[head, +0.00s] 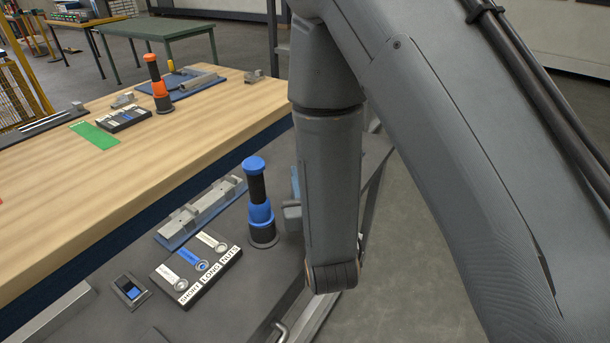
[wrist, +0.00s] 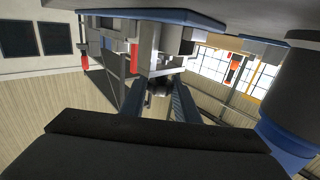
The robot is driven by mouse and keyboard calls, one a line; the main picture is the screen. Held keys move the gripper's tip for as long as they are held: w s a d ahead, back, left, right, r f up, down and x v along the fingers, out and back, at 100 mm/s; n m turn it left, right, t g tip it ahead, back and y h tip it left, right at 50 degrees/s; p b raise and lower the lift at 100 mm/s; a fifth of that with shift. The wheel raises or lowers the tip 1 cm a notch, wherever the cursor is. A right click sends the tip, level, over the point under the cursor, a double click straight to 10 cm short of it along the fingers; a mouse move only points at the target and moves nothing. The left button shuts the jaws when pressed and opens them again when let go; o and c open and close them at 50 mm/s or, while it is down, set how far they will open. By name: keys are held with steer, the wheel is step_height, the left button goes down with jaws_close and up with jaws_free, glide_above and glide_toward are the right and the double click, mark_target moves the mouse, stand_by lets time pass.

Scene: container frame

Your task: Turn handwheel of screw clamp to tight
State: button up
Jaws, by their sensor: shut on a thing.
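In the wrist view, my gripper (wrist: 160,92) has its two fingers pointing up the picture, closed around a small dark part, which looks like the handwheel (wrist: 158,84) of the screw clamp. The fingers hide much of it, so its turn angle cannot be told. The grey clamp body (wrist: 172,42) is just beyond the fingertips, by a blue plate (wrist: 150,17). In the head view, only a grey and blue bit of a fixture (head: 292,213), probably the clamp, shows beside my arm. My arm hides the gripper and handwheel there.
A blue and black upright tool (head: 260,205) stands close to the left of my arm. A tray labelled SHORT, LONG, NUTS (head: 196,268) and a grey fixture on a blue plate (head: 203,212) are nearby. Red handles (wrist: 134,57) show near the clamp. Open floor lies right.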

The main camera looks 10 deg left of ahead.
steer(key=shift+r, duration=0.1)
steer(key=o, duration=1)
steer(key=shift+o, duration=0.2)
steer(key=v, duration=0.6)
steer(key=shift+p, duration=0.3)
steer(key=shift+p+v, duration=0.85)
